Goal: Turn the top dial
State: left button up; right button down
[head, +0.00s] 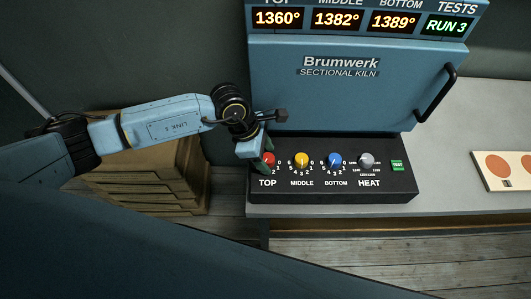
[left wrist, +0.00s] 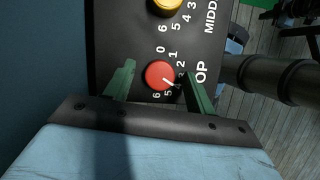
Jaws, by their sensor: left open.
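The red top dial (head: 268,158) is at the left end of the black control panel (head: 330,195), above the label TOP. In the left wrist view the green fingers of my left gripper (left wrist: 159,84) are open, one on each side of the dial, with gaps showing. My right gripper is not in view.
Yellow middle (head: 301,160), blue bottom (head: 335,160) and grey heat (head: 366,160) dials sit to the right, then a green test button (head: 397,165). The blue kiln (head: 350,85) rises behind, displaying 1360°, 1382°, 1389° and RUN 3. A board with orange discs (head: 507,171) lies at right.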

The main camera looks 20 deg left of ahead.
pick_arm(q)
jog(key=w+v, duration=0.1)
jog(key=v, duration=1.2)
jog(key=shift+s+r+b, duration=0.25)
jog(key=shift+s+b, duration=0.2)
